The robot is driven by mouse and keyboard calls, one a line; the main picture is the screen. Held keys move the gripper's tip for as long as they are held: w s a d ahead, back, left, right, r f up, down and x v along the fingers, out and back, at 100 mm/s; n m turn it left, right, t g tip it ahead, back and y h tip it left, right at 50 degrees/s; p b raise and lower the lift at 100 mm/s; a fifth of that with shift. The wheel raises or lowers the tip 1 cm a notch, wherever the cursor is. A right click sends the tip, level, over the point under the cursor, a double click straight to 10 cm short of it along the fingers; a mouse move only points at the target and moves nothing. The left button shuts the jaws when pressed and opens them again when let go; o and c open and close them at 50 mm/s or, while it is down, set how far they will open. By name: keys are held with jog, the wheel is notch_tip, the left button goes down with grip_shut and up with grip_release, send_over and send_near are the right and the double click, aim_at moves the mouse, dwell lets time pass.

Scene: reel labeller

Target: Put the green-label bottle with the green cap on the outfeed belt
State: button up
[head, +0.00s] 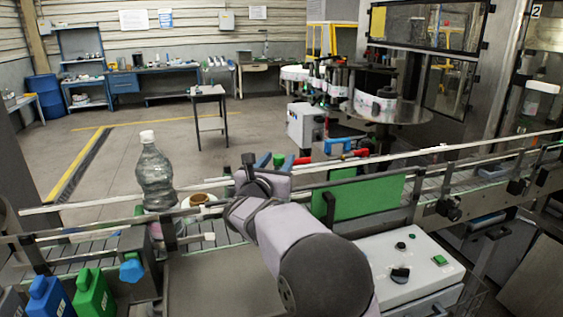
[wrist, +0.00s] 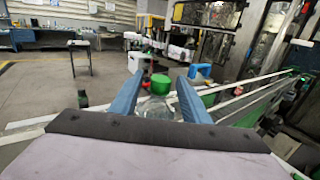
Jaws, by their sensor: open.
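A clear bottle with a green cap (wrist: 158,84) stands between the fingers of my gripper in the wrist view. Its label is hidden, so I cannot tell its colour. My gripper (wrist: 157,92) is open, with one blue finger on each side of the bottle. In the head view my arm hides most of this bottle, and only its green cap (head: 279,160) shows near the fingers. A conveyor belt (head: 85,250) runs along the left, and its line continues to the right (head: 470,180). I cannot tell which stretch is the outfeed.
A large clear bottle with a white cap (head: 155,175) stands upright by the left belt. Blue (head: 48,298) and green (head: 93,294) jugs are at the lower left. Metal guide rails (head: 90,203), a green panel (head: 358,198) and a control box (head: 410,262) surround my arm.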

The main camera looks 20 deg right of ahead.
jog(key=b+v, duration=0.2)
jog(key=v, duration=0.5)
jog(key=shift+s+a+b, duration=0.15)
jog(key=shift+s+b, duration=0.15)
jog(key=shift+b, duration=0.1)
